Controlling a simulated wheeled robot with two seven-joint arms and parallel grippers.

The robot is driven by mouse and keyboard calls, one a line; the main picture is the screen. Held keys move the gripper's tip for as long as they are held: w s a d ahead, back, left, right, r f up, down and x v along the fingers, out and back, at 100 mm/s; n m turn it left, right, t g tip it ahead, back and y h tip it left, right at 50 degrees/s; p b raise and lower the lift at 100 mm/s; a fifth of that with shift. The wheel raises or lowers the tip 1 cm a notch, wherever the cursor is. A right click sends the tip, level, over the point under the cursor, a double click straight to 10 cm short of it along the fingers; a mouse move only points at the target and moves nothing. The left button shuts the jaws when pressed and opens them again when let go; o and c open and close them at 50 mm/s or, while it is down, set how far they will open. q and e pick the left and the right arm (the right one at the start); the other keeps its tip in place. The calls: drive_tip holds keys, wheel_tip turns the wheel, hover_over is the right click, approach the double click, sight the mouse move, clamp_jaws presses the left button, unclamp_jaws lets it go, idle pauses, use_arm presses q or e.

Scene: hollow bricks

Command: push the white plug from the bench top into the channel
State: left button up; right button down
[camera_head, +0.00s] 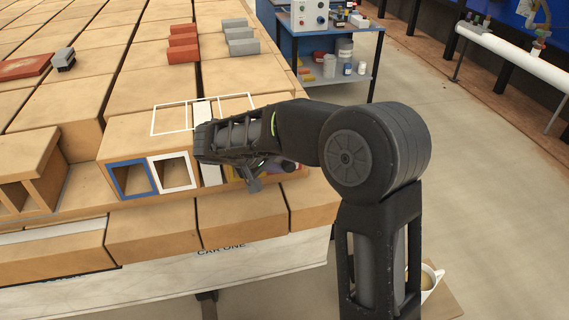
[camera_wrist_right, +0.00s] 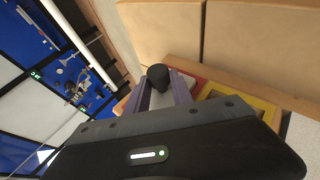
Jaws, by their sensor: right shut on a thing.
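My right gripper (camera_head: 275,172) is at the front face of a hollow tan brick (camera_head: 130,140), at the right of its openings. In the right wrist view its two fingers (camera_wrist_right: 161,92) are closed around a dark round-ended thing (camera_wrist_right: 158,77) with a pale part below. A blue-framed opening (camera_head: 117,180) and a white-framed opening (camera_head: 157,172) show on the brick's front. A white piece (camera_head: 211,175) stands right of the white frame, partly hidden by my gripper; I cannot tell whether it is the plug. My left gripper is out of view.
A white strip (camera_head: 202,108) and white outlines (camera_head: 169,119) are on the brick's top. Red bricks (camera_head: 183,44) and grey bricks (camera_head: 238,36) lie further back. In the wrist view red (camera_wrist_right: 199,82) and yellow (camera_wrist_right: 265,106) frames border the gripper.

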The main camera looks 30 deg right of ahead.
drive_tip(key=shift+w+d, duration=0.2)
drive_tip(key=shift+w, duration=0.45)
drive_tip(key=c, duration=1)
unclamp_jaws()
drive_tip(key=shift+c, duration=0.2)
drive_tip(key=p+v, duration=0.1)
drive_tip(key=v, duration=0.6)
drive_tip(key=shift+a+r, duration=0.25)
drive_tip(key=shift+a, duration=0.05)
drive_tip(key=shift+s, duration=0.1)
